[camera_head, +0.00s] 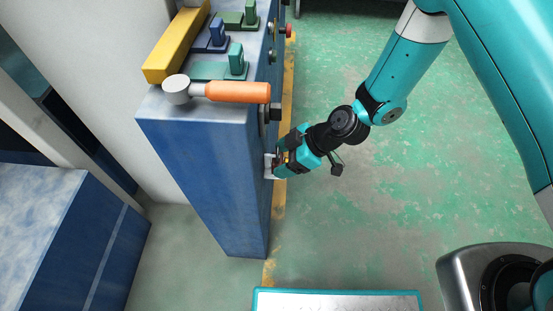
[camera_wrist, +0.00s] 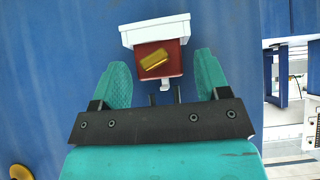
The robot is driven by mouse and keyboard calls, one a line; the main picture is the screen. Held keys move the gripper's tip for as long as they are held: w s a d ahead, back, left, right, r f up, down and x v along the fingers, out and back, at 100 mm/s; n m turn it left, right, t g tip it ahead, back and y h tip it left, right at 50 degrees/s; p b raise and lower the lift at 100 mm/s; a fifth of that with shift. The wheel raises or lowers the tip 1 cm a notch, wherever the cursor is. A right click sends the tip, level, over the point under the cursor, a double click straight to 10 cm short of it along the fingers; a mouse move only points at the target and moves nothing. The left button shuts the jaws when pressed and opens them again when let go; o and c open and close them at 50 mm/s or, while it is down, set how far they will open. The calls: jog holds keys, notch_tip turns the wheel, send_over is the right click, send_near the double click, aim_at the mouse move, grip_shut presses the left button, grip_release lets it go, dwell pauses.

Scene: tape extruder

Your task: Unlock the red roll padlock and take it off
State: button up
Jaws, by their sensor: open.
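In the wrist view, the red padlock (camera_wrist: 179,56) is a red block with a gold piece (camera_wrist: 155,59) on its face. It sits against a white bracket (camera_wrist: 155,30) on the blue panel. A small light-coloured tab sticks out at its lower edge. My gripper (camera_wrist: 161,62) is open, with one teal finger on each side of the padlock and visible gaps between. In the head view, my gripper (camera_head: 278,166) is at the right side of the blue cabinet, by the white bracket (camera_head: 268,166). The padlock cannot be made out there.
The blue cabinet (camera_head: 200,160) carries an orange-handled hammer (camera_head: 237,92), a yellow bar (camera_head: 175,43) and several green and blue blocks on top. A dark knob (camera_head: 271,114) juts from its side above my gripper. Green floor lies open to the right.

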jog(key=shift+c, duration=0.4)
jog(key=c, duration=1.2)
jog(key=shift+r+p, duration=1.3)
jog(key=shift+r, duration=0.6)
